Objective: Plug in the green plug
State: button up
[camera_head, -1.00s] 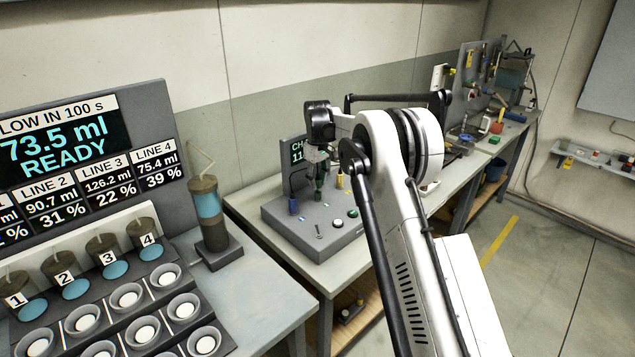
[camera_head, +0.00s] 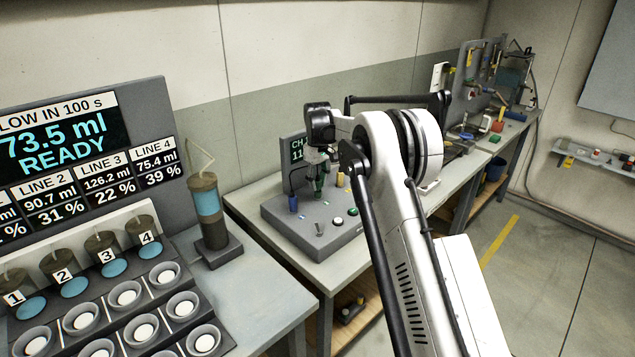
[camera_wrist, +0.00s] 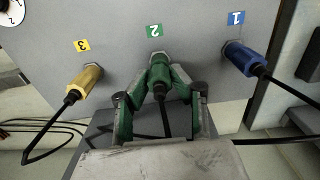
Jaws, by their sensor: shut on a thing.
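The green plug (camera_wrist: 159,78) is between the fingers of my gripper (camera_wrist: 160,98) in the wrist view, with its black cable end toward me. Its front end is at the socket under the green "2" label (camera_wrist: 154,31), where a metal ring shows; I cannot tell how deep it sits. In the head view my gripper (camera_head: 318,168) points down over the grey box (camera_head: 345,243), with the green plug (camera_head: 318,192) upright below it. The fingers hide the plug's sides.
A yellow plug (camera_wrist: 86,82) stands at label 3 and a blue plug (camera_wrist: 241,57) at label 1, close on either side of my fingers. Black cables trail from them. A display (camera_head: 297,150) stands behind the box. A blue-banded cylinder (camera_head: 209,205) stands to the left.

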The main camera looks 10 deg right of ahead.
jog(key=shift+f+b, duration=0.35)
jog(key=shift+f, duration=0.25)
jog(key=o, duration=1)
jog(key=shift+r, duration=0.15)
notch_tip(320, 180, up, 12)
jog(key=shift+f, duration=0.1)
